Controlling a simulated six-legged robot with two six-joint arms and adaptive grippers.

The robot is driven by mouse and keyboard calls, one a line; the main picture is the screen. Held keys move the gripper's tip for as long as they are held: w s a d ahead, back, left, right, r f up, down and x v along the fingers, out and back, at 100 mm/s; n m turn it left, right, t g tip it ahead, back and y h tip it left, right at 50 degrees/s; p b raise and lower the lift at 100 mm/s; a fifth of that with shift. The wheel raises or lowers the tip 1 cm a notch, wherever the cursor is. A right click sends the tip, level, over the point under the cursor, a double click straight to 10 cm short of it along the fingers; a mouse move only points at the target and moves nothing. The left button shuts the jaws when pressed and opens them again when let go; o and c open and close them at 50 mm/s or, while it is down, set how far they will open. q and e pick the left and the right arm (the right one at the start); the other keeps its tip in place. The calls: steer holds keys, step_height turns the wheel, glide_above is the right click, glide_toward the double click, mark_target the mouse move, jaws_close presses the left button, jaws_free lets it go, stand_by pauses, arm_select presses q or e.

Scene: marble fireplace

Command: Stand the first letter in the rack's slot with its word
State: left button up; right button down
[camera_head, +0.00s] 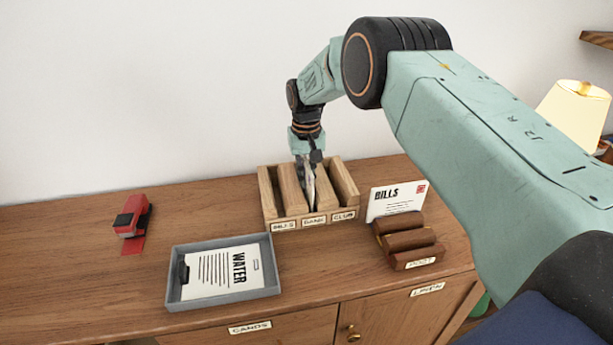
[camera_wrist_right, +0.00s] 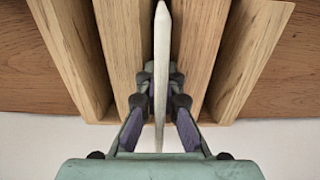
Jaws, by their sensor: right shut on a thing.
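The wooden rack (camera_head: 268,196) stands near the wall with three slots labelled BILLS, BANK and CLUB from left to right. My right gripper (camera_head: 308,163) is above the rack, pointing down, shut on a white letter (camera_head: 309,188). The letter is upright and edge-on, its lower part in the middle slot, over the BANK label. In the right wrist view the letter (camera_wrist_right: 162,40) runs between two wooden dividers, with the gripper fingers (camera_wrist_right: 160,103) on both sides of it. Its printed word does not show. My left gripper is not in view.
A second letter (camera_head: 392,203) marked BILLS stands in a brown holder (camera_head: 412,247) at the right of the rack. A grey tray (camera_head: 176,301) with a WATER paper (camera_head: 222,272) lies in front. A red stapler (camera_head: 131,220) is at left. A lamp (camera_head: 574,110) glows at right.

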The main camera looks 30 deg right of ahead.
steer(key=c, duration=1.8)
jaws_free()
steer(key=shift+s+f, duration=0.15)
steer(key=o, duration=0.4)
steer(key=shift+f, duration=0.1)
steer(key=shift+c, duration=0.2)
steer(key=shift+r+p, duration=3.35)
steer(key=shift+r, duration=1.3)
